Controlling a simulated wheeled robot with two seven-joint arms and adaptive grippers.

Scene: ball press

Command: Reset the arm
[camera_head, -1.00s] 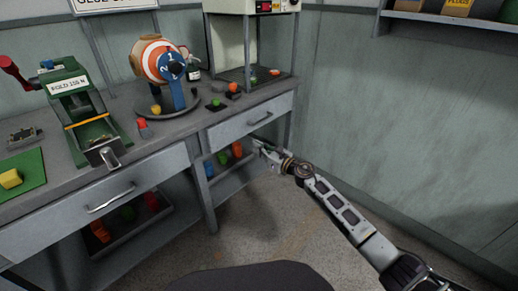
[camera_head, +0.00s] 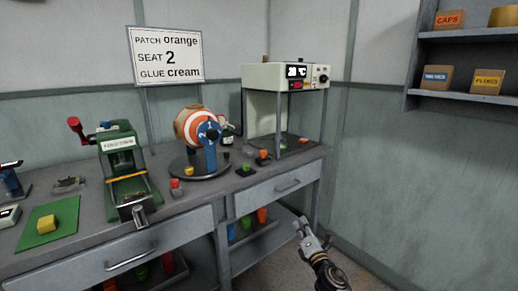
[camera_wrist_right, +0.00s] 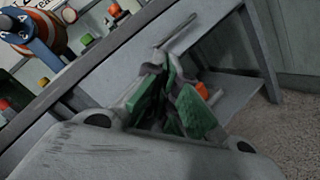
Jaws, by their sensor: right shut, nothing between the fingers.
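My right gripper (camera_head: 308,235) is in front of the workbench (camera_head: 235,186), near the right drawer's front and the open shelf below it. In the right wrist view its green-padded fingers (camera_wrist_right: 172,108) are together with nothing held. My right forearm comes up from the bottom right of the head view. My left gripper is not in the head view.
On the bench stand a green press (camera_head: 123,165), a striped ball on a round stand (camera_head: 196,131), and an oven-like unit (camera_head: 284,77). A sign (camera_head: 166,54) stands behind. Coloured pieces sit on the lower shelf (camera_head: 262,247). Wall shelves (camera_head: 460,97) hold boxes at right.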

